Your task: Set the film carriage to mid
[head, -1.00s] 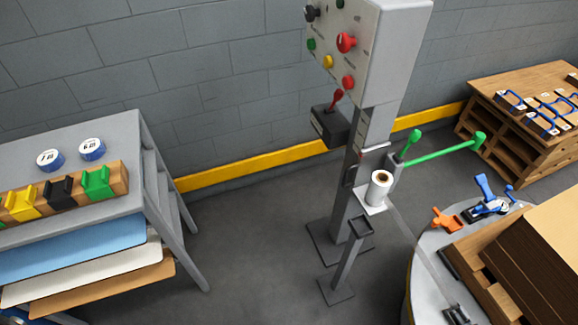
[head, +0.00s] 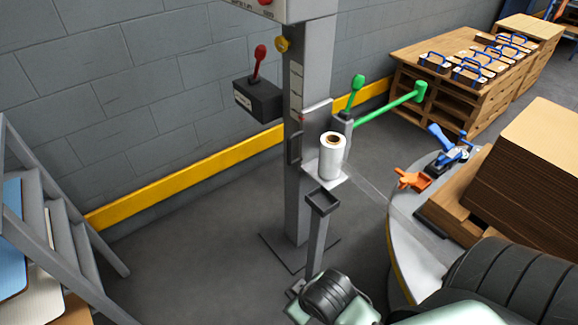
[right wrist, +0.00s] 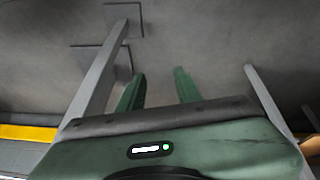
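The film carriage (head: 327,177) is a small pale shelf bearing an upright white film roll (head: 332,157), on the side of a grey mast (head: 312,110). Pale label plates (head: 296,78) run up the mast beside it; their text is too small to read. A green lever (head: 358,90) and a long green bar (head: 390,107) stick out by the carriage. My right arm comes in at the bottom of the head view, below and apart from the carriage. In the right wrist view my right gripper (right wrist: 160,74) has its fingers apart, with nothing between them. My left gripper is not in view.
A short post with a dark tray top (head: 322,202) stands in front of the carriage. A dark box with a red lever (head: 258,97) sits left of the mast. The round turntable (head: 408,235) with stacked cartons is at right. Floor is clear left of the mast.

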